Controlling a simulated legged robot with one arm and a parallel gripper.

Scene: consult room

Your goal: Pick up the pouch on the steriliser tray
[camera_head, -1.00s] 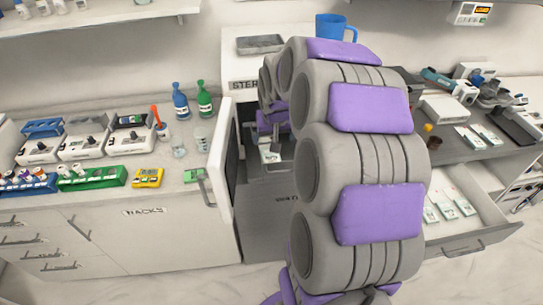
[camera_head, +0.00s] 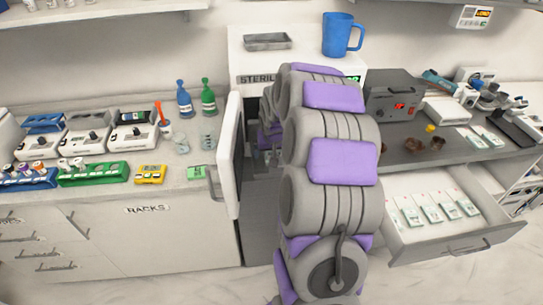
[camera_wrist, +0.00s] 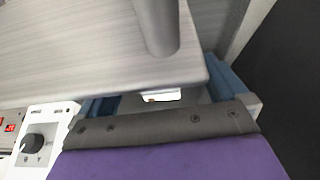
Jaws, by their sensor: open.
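The steriliser (camera_head: 242,58) is a white box on the counter, its door (camera_head: 230,150) swung open to the left. My gripper (camera_head: 268,138) reaches into its dark opening; my arm hides most of it. I see no grip on the white piece. The tray cannot be made out clearly.
A metal dish (camera_head: 267,41) and a blue mug (camera_head: 341,35) stand on the steriliser. An open drawer (camera_head: 450,235) with several pouches juts out at the right. Bottles and racks fill the left counter. The open door stands close beside my arm.

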